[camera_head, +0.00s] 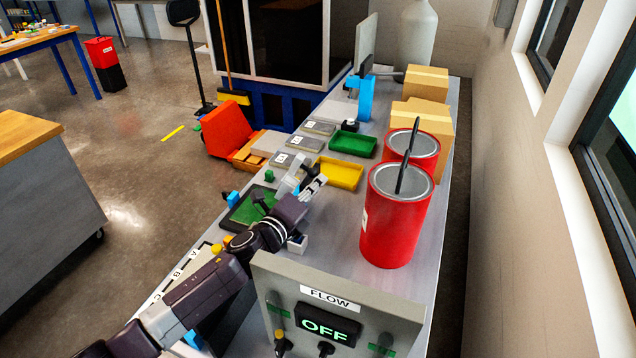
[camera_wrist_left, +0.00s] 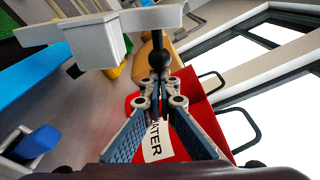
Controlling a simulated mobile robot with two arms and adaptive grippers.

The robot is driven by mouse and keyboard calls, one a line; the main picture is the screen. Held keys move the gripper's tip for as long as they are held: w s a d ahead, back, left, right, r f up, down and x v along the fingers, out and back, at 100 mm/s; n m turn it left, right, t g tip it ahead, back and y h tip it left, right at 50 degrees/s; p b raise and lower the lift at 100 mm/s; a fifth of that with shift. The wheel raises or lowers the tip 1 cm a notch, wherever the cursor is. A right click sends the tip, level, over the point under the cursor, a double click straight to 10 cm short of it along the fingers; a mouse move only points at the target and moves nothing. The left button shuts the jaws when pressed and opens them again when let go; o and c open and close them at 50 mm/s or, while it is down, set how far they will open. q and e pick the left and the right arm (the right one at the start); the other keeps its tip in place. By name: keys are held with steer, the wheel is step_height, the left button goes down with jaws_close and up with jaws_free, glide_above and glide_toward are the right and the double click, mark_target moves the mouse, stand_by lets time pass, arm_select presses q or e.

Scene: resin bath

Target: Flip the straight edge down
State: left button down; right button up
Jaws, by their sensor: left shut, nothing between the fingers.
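My left gripper (camera_head: 304,190) reaches in from the left over the bench, short of the yellow tray. Its fingers are shut and empty, and they also show in the left wrist view (camera_wrist_left: 160,82). A pale grey bar with a block under it (camera_wrist_left: 95,40), which looks like the straight edge, lies across the top of the wrist view, close to the fingertips. A small dark ball (camera_wrist_left: 160,55) shows between the bar and the fingertips; I cannot tell whether they touch. In the head view a pale piece (camera_head: 290,180) is partly hidden by the gripper. My right gripper is not in view.
Two red cans (camera_head: 395,225) with dark sticks stand right of the gripper. The yellow tray (camera_head: 340,172) and green tray (camera_head: 353,145) lie beyond it. A FLOW panel (camera_head: 335,305) reading OFF stands in front. Cardboard boxes (camera_head: 427,82) sit farther back. Bare bench shows between gripper and cans.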

mark_target(292, 165)
arm_select(q)
steer(key=shift+a+r, duration=0.1)
stand_by(0.3)
steer(key=w+a+r+n, duration=0.1)
steer(key=a, duration=0.1)
steer(key=w+a+r+n, duration=0.1)
steer(key=a+n, duration=0.1)
steer(key=a+r+n, duration=0.1)
steer(key=a+n, duration=0.1)
steer(key=shift+w+a+t+p, duration=0.25)
steer(key=shift+w+t+p, duration=0.15)
steer(key=shift+w+a+f+n+t+b, duration=0.35)
steer(key=shift+w+a+f+n+b, duration=0.75)
steer(key=shift+a+f+n+b, duration=1.2)
steer(key=shift+w+a+f+n+t+b, duration=0.3)
steer(key=shift+w+a+f+n+b, duration=0.9)
steer(key=shift+a+n+b, duration=1.25)
steer(key=shift+w+a+f+n+t+b, duration=0.35)
steer(key=shift+w+a+f+n+b, duration=0.7)
steer(key=shift+a+f+n+b, duration=1.35)
steer(key=shift+a+r+p, duration=0.5)
steer(key=shift+a+p, duration=0.15)
steer(key=shift+a, duration=0.25)
